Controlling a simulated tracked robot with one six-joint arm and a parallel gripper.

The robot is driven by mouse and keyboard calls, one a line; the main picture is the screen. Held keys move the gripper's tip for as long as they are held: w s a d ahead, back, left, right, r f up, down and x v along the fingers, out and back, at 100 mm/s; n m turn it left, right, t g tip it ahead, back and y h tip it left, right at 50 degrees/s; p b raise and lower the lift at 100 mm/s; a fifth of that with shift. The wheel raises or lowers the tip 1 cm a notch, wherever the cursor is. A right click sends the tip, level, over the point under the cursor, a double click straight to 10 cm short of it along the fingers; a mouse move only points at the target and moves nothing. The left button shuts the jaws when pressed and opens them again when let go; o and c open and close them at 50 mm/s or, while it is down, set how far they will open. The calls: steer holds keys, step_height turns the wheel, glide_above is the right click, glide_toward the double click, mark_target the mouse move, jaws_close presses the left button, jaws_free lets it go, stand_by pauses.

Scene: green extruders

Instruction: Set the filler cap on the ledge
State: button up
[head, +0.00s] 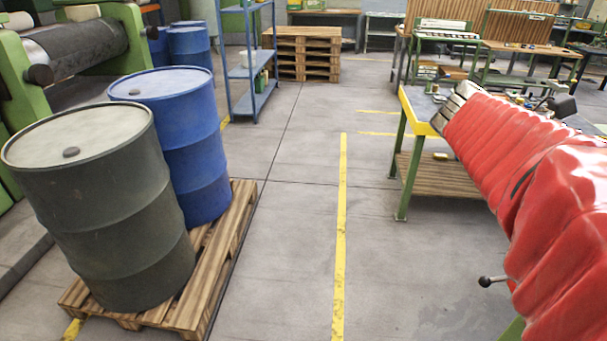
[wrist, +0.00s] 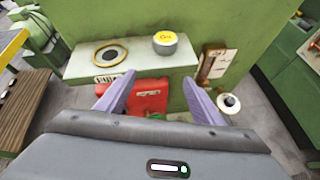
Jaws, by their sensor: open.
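In the wrist view, a pale green ledge (wrist: 134,67) juts from a green machine body. A round grey cap with a yellow, lettered top (wrist: 165,42) stands upright on the ledge's right part, near its back. A dark round opening with a brass-coloured ring (wrist: 110,55) lies to its left, uncovered. My gripper (wrist: 158,77) is open, its two purple fingers spread apart with nothing held between them. The fingertips are in front of the ledge, apart from the cap. The head view does not show the cap, ledge or fingers clearly.
In the wrist view, a red object (wrist: 148,97) is below the ledge and a white-topped knob (wrist: 229,102) is at right. In the head view, drums (head: 100,210) stand on a pallet (head: 238,225) at left, a workbench (head: 420,125) at right. The middle floor is clear.

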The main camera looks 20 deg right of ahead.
steer(key=w+a+f+m+t+y, duration=0.3)
steer(key=a+f+t, duration=0.1)
steer(key=a, duration=0.8)
steer(key=w+a+f+m+t+y, duration=0.3)
steer(key=a+f, duration=0.3)
steer(key=a, duration=0.6)
steer(key=w+a+f+m+t+y, duration=0.4)
steer(key=a+f, duration=0.1)
steer(key=a, duration=0.7)
steer(key=shift+w+a+f+t, duration=0.25)
steer(key=shift+a+f+t, duration=0.05)
steer(key=shift+t, duration=0.1)
steer(key=shift+c, duration=0.6)
